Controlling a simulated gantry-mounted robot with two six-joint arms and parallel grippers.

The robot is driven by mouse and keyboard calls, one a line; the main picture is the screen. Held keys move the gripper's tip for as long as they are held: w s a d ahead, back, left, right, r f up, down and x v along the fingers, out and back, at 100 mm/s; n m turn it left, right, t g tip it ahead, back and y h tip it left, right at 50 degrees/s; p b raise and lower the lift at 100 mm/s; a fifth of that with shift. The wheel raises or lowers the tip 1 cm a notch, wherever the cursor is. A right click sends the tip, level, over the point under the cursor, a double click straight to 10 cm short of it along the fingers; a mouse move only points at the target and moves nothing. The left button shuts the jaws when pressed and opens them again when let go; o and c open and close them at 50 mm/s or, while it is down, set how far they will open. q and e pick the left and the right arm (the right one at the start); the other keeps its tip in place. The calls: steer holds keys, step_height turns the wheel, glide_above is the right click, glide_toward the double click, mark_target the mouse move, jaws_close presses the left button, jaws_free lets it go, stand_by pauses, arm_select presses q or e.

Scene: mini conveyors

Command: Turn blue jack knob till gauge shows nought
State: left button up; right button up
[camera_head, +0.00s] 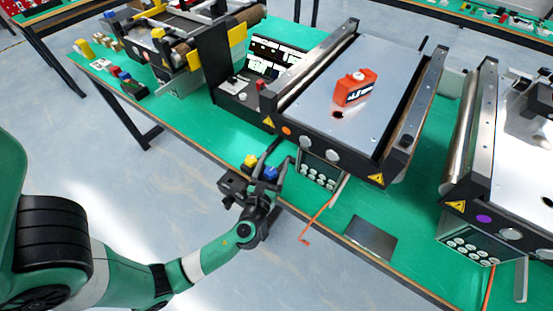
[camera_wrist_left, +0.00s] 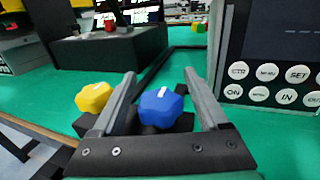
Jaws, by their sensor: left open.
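The blue jack knob (camera_wrist_left: 160,107) has a white mark on top and sits between the two open fingers of my left gripper (camera_wrist_left: 160,92) in the left wrist view. I cannot tell whether either finger touches it. The blue knob also shows in the head view (camera_head: 271,173), at the table's front edge, with my left gripper (camera_head: 268,176) around it. An orange and black gauge (camera_head: 355,87) stands on the metal plate (camera_head: 385,75) of the middle conveyor. Its reading is too small to make out. My right gripper is not in view.
A yellow knob (camera_wrist_left: 94,97) is just left of the left finger. A keypad panel (camera_wrist_left: 275,60) is close on the right. A dark flat plate (camera_head: 370,238) lies on the green table. More conveyors stand at left and right.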

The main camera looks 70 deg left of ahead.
arm_select(q)
steer(key=shift+s+d, duration=0.1)
steer(key=shift+c, duration=0.2)
jaws_close()
steer(key=shift+m+t+h, duration=0.3)
steer(key=shift+m+t+h+p, duration=0.45)
steer(key=shift+m+t+h, duration=0.05)
steer(key=shift+t+h, duration=0.1)
steer(key=shift+w+d+m+t+h, duration=0.15)
steer(key=shift+w+m+t+h, duration=0.05)
steer(key=shift+m+t+h, duration=0.65)
steer(key=m+h, duration=0.1)
steer(key=m+t+h, duration=0.1)
steer(key=h, duration=0.1)
steer(key=m+t+h, duration=0.1)
steer(key=shift+w+d+h+p, duration=0.25)
steer(key=shift+d+h+p, duration=0.1)
steer(key=shift+d+p, duration=0.05)
steer(key=shift+w+d+m+t+h, duration=0.1)
steer(key=shift+d+m+t+h, duration=0.2)
steer(key=shift+m+h, duration=0.7)
steer(key=shift+d+m+t+h, duration=0.25)
steer(key=shift+m+h, duration=0.3)
steer(key=shift+h, duration=0.75)
